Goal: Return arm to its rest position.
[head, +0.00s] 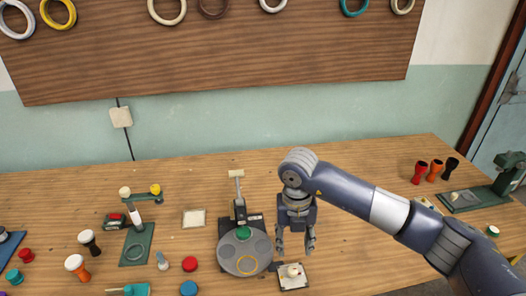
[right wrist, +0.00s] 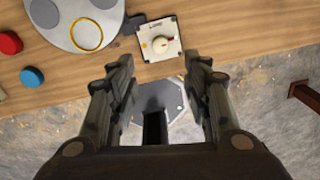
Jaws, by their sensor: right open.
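My right arm (head: 390,212) comes in from the right in the head view and bends down at its wrist over the table. My right gripper (head: 296,242) hangs with its fingers pointing down, beside the grey round plate and above the table's front part. It is open and empty. In the right wrist view the two fingers (right wrist: 160,90) stand apart with nothing between them. My left gripper is not in view.
A grey round plate (head: 232,257) with a yellow ring stands left of the gripper. A white dial box (head: 292,276) sits just below it. Red, orange and black goblet drums (head: 434,171) and a green machine (head: 508,172) stand at right. Small parts fill the left.

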